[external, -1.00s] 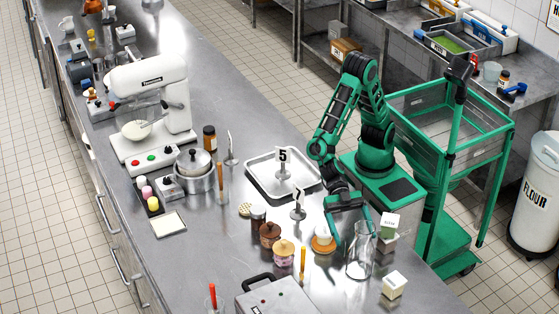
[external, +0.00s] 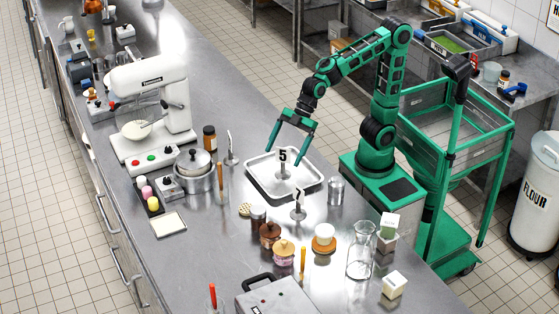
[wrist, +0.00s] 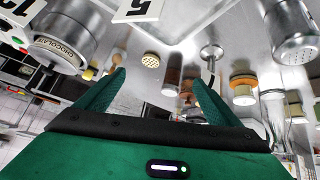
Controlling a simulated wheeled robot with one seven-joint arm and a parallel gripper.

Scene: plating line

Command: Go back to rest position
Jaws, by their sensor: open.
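My gripper (external: 287,146) is open and empty in the external view, raised above the steel tray (external: 313,193) that holds the number 5 sign (external: 283,157). Its two fingers are spread and point down. In the wrist view my gripper (wrist: 160,85) also shows open, with nothing between the green fingers. The arm reaches left from my base over the counter, with its elbow high.
A stand mixer (external: 150,100) and pot (external: 195,170) stand left.

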